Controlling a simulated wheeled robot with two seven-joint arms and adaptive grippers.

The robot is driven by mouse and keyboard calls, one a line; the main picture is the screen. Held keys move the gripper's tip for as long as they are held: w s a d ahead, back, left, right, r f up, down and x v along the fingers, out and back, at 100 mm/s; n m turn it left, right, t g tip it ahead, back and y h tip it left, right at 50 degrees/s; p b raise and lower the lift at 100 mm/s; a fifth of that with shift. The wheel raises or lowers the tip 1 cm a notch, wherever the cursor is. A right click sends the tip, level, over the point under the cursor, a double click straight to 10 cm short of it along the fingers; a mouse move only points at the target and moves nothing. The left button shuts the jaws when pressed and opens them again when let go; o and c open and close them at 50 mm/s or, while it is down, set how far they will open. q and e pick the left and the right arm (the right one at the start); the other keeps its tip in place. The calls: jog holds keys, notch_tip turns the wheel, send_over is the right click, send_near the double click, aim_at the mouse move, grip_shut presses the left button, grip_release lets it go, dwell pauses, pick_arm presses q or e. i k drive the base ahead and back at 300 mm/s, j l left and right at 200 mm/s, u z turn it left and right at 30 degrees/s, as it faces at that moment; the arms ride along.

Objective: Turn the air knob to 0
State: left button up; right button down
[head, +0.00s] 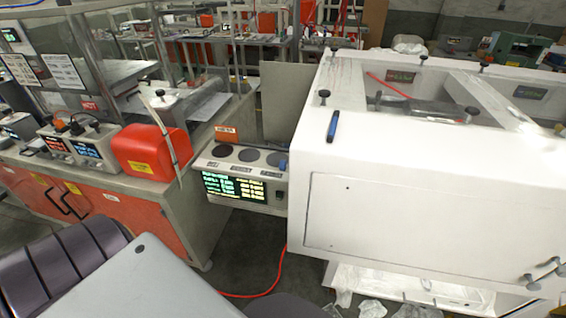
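A grey control box (225,168) stands between the bench and the white machine. Its top carries three dark round discs (248,155), with small labels in front of them. Its front has a screen (234,187) with green and yellow text and a small dark control (279,195) at the right end. I cannot tell which part is the air knob; its label and setting are too small to read. Neither of my grippers shows in the head view, so nothing is seen touching the box.
A large white glove-box-like machine (405,215) stands close on the right. A bench with orange doors (135,215) and a red box (150,152) is on the left. A red hose (268,289) lies on the floor. Bare floor shows below the control box.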

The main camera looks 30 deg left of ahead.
aim_at(283, 165)
jog(key=j, duration=0.5)
jog(key=i+j+u, duration=0.15)
jog(key=j, duration=0.9)
jog(key=i+u, duration=0.05)
